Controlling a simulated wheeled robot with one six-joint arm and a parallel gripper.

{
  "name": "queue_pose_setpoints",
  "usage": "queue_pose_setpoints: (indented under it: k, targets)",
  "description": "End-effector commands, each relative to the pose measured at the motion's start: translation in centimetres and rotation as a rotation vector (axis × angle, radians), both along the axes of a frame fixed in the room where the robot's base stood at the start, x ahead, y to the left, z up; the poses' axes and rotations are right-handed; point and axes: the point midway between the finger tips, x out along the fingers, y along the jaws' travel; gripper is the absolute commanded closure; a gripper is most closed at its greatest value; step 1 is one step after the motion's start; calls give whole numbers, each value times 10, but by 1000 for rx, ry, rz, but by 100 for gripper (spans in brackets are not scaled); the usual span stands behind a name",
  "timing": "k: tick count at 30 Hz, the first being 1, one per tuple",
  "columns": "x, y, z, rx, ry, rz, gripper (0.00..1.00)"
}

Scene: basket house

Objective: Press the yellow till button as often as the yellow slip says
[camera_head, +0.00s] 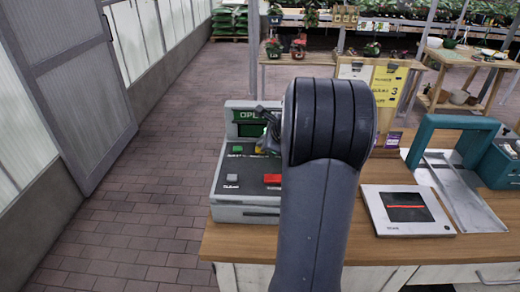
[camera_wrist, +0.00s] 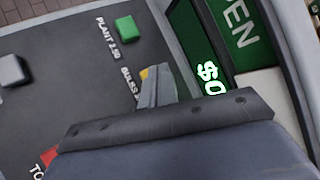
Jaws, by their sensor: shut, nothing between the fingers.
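The till (camera_head: 246,205) stands on the wooden counter, left of my arm in the head view. Its yellow button (camera_head: 259,149) shows beside the green one; in the wrist view only a sliver of the yellow button (camera_wrist: 144,73) shows behind my fingers. My gripper (camera_head: 268,122) is shut and empty, its tips at the yellow button in the wrist view (camera_wrist: 152,74). I cannot tell if they touch it. The yellow slip (camera_head: 388,86) stands behind my arm and shows a 3 under partly legible text. The till display (camera_wrist: 212,80) shows green digits, partly hidden.
The till also has a green button (camera_wrist: 126,29), a grey button (camera_wrist: 12,70) and a red button (camera_head: 272,179). Brick floor (camera_head: 135,220) is clear on the left.

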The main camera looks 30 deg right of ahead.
Motion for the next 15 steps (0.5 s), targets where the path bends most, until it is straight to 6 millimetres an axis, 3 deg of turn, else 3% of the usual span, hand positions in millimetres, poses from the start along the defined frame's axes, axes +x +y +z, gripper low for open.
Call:
queue_pose_setpoints:
  k: [15]
  targets:
    - [0, 0, -5, 0, 0, 0, 100]
